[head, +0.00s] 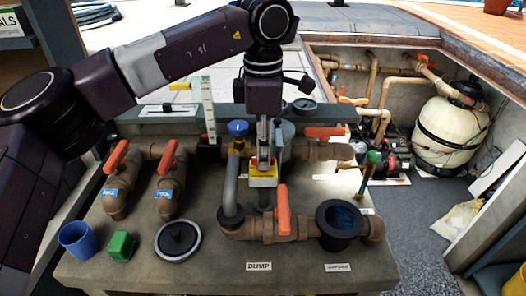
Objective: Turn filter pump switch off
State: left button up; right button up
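My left arm comes in from the left, and its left gripper (263,160) points straight down over the middle of the bench. Its fingers show as one narrow grey strip, so I cannot tell whether they are open or shut. Right below the tips is a small yellow box with red on it (265,180), which may be the filter pump switch. The fingers hide part of it, and I cannot tell whether they touch it. No label or switch position is readable. My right gripper is not in view.
Orange-handled valves (169,157) and brown pipes (306,226) surround the yellow box. A blue cup (76,239), a green block (121,246) and a round lid (178,240) stand at the front left. A pit with a cream filter tank (449,135) lies at the right.

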pick_arm(q)
jog(key=shift+o, duration=0.4)
notch_tip(320, 180, up, 12)
dwell(0.4)
